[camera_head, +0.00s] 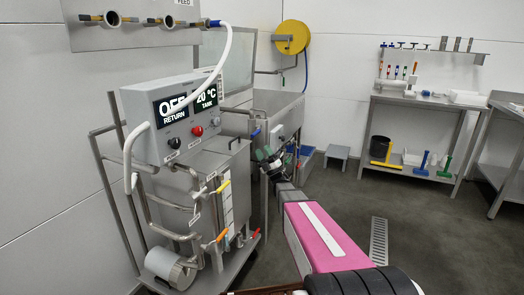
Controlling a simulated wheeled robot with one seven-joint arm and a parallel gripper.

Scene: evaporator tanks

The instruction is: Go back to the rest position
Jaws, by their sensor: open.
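My arm, with a pink link, reaches forward from the bottom of the view. My gripper (266,157) is at its far end, small and dark with green parts, to the right of the tank cart (217,165). It is open, and I see nothing held in it. The cart carries a grey control box (185,125) whose displays read OFF over RETURN and 20 °C over TANK. Whether the gripper touches anything behind it is too small to tell.
A steel sink (277,105) stands behind the gripper, with a yellow hose reel (292,37) above. A grey step stool (336,157) and a steel shelf table (420,103) stand further back right. A floor drain (379,241) lies in open floor at right.

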